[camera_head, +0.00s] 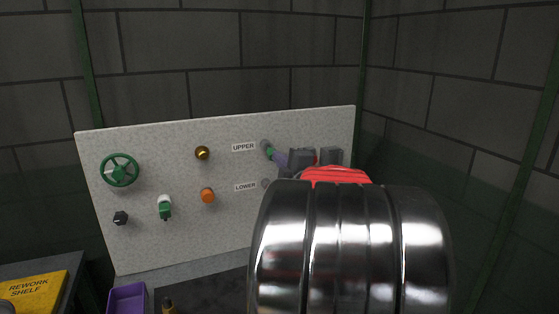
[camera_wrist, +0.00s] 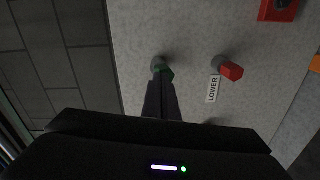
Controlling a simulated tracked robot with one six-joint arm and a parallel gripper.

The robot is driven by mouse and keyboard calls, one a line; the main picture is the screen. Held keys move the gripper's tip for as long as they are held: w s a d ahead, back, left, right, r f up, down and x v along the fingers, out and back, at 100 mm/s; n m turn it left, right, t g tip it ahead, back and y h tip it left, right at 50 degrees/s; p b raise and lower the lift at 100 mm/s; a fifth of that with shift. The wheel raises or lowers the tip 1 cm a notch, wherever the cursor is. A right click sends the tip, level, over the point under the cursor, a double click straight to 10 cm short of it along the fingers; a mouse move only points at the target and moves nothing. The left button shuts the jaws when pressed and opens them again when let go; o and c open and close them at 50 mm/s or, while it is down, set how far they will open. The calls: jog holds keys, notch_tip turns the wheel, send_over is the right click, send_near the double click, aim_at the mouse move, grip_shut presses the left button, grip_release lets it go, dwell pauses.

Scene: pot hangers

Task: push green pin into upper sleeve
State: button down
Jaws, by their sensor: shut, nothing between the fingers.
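The green pin (camera_head: 269,153) sits at the mouth of the grey upper sleeve (camera_head: 264,144), right of the UPPER label. In the wrist view the green pin (camera_wrist: 164,72) stands at the upper sleeve (camera_wrist: 157,61), with a short green end showing. My gripper (camera_head: 280,159) is shut and empty, its tips at the pin's outer end. In the wrist view the fingertips (camera_wrist: 163,84) overlap the pin's near edge; I cannot tell whether they touch it. How deep the pin sits is hard to see.
A red pin (camera_wrist: 231,71) sits in the lower sleeve (camera_wrist: 218,62). The panel (camera_head: 140,240) also bears a green handwheel (camera_head: 119,170), a brass knob (camera_head: 202,153), an orange knob (camera_head: 207,195) and a green-white valve (camera_head: 165,207). A purple bin (camera_head: 127,298) stands below. My arm hides the panel's lower right.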

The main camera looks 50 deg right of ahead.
jog(key=shift+x, duration=0.8)
dwell(0.4)
jog(key=shift+s+f, duration=0.1)
jog(key=shift+v, duration=1.45)
jog(key=shift+s, duration=0.1)
jog(key=v, duration=1.3)
jog(key=shift+s+a, duration=0.25)
jog(key=shift+w, duration=0.15)
